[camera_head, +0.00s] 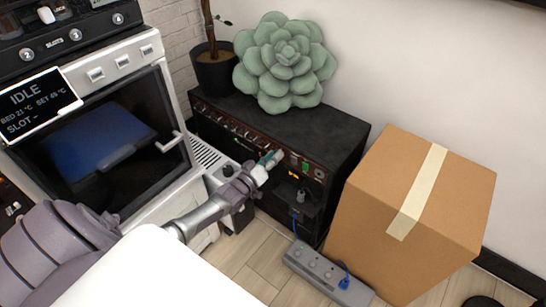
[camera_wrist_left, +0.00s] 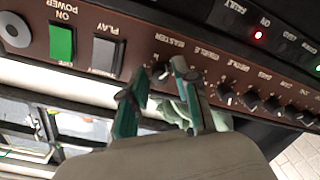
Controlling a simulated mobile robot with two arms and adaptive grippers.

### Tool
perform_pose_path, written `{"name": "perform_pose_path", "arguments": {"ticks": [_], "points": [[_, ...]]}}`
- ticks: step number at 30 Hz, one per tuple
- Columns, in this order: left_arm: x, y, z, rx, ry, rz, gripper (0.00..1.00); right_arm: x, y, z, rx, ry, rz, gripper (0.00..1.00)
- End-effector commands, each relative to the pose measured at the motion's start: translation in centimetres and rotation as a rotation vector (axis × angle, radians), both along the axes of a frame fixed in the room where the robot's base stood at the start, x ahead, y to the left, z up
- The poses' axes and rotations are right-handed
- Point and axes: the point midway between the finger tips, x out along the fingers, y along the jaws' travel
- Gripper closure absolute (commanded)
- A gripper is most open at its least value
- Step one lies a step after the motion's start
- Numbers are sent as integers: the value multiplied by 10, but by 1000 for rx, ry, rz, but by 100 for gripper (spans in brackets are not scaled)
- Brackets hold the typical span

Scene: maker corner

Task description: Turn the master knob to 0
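The amplifier (camera_head: 318,143) is a black box on the floor with a brown control panel on its front. In the left wrist view the panel (camera_wrist_left: 215,62) appears upside down, with a row of black knobs. The master knob (camera_wrist_left: 160,72), under the label MASTER, is small, black and partly hidden by my fingers. My left gripper (camera_head: 270,160) is at the panel; in the wrist view its two green-tipped fingers (camera_wrist_left: 160,75) are apart, one on each side of the master knob. I cannot tell whether they touch it. My right gripper is not in view.
A green power switch (camera_wrist_left: 61,43) and a grey play switch (camera_wrist_left: 104,55) are beside the master knob; a treble knob (camera_wrist_left: 194,77) is on the other side. A plush succulent (camera_head: 285,65) and potted plant (camera_head: 214,72) are on top. A cardboard box (camera_head: 400,200) and power strip (camera_head: 325,272) stand nearby.

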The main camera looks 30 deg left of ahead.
Motion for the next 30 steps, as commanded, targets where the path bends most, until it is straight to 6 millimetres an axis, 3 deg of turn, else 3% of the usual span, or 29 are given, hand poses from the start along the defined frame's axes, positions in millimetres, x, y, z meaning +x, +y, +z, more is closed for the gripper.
{"name": "perform_pose_path", "arguments": {"ticks": [5,8,21,30], "points": [[-3,0,1,0,-1,0,70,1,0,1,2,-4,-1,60],[-15,0,0,1,0,-1,70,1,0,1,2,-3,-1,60],[-102,5,1,0,2,0,70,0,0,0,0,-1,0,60],[-120,7,2,0,-1,1,70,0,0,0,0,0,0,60]]}}
